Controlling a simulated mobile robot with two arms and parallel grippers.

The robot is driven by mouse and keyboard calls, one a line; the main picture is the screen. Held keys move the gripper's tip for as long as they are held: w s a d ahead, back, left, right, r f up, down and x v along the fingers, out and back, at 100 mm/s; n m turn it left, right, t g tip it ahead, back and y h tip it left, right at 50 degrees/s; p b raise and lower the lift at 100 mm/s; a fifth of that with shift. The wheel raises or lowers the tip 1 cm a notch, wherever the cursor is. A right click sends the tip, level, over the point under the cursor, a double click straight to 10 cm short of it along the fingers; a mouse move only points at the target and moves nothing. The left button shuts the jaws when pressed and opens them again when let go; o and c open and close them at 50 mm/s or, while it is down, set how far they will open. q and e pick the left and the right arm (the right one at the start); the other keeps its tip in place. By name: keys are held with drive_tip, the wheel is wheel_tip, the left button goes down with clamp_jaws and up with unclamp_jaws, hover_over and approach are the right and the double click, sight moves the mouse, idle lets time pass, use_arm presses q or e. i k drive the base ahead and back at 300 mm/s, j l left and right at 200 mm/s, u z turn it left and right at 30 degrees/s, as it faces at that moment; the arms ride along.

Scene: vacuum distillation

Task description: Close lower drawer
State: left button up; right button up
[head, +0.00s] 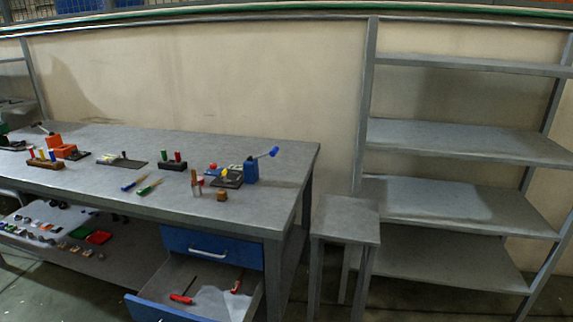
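The lower drawer (180,307) is blue-fronted and stands pulled open under the right end of the workbench (222,144). Its grey inside shows two red-handled tools (183,297), one left and one right. The blue upper drawer (239,246) above it is shut, with a pale bar handle (207,252) on its front. The lower part of the open drawer's front is cut off by the picture's bottom edge. Neither of my grippers shows in the head view.
Coloured tools and small blocks stand on the bench top, among them a blue device (251,171). A lower shelf (120,254) holds small parts. A grey stool (346,217) stands right of the bench, beside an empty metal shelf rack (462,142). Floor shows at bottom right.

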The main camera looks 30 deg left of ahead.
sight(210, 295)
drive_tip(key=u, duration=1.8)
